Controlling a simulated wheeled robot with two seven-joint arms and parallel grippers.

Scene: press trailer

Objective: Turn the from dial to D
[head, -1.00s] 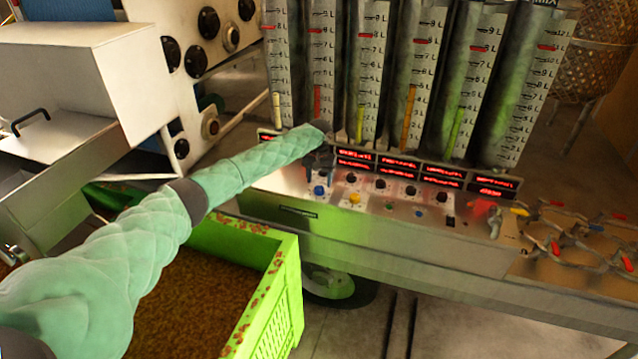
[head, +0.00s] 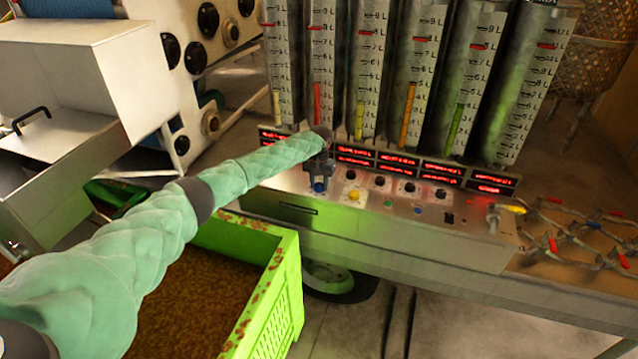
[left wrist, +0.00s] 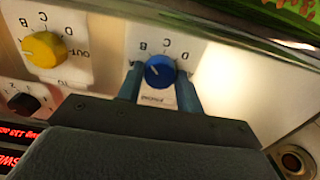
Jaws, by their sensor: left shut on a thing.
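A blue dial (head: 320,186) is at the left end of the control panel (head: 300,209). In the left wrist view the blue dial (left wrist: 159,70) has letters D, C and B around its far side; the small caption under it is too small to read. A pale mark on its face seems to point up and left, nearer B than D. My left gripper (head: 319,178) is above the panel, its fingers (left wrist: 160,82) on either side of the blue dial and shut on it. My right gripper is not in view.
A yellow dial (head: 354,195) sits just right, with black knobs (head: 380,181) and red displays (head: 356,156) behind. Tall gauge tubes (head: 410,80) rise at the back. A green crate (head: 284,290) stands below my left arm. A metal machine (head: 90,70) is at left.

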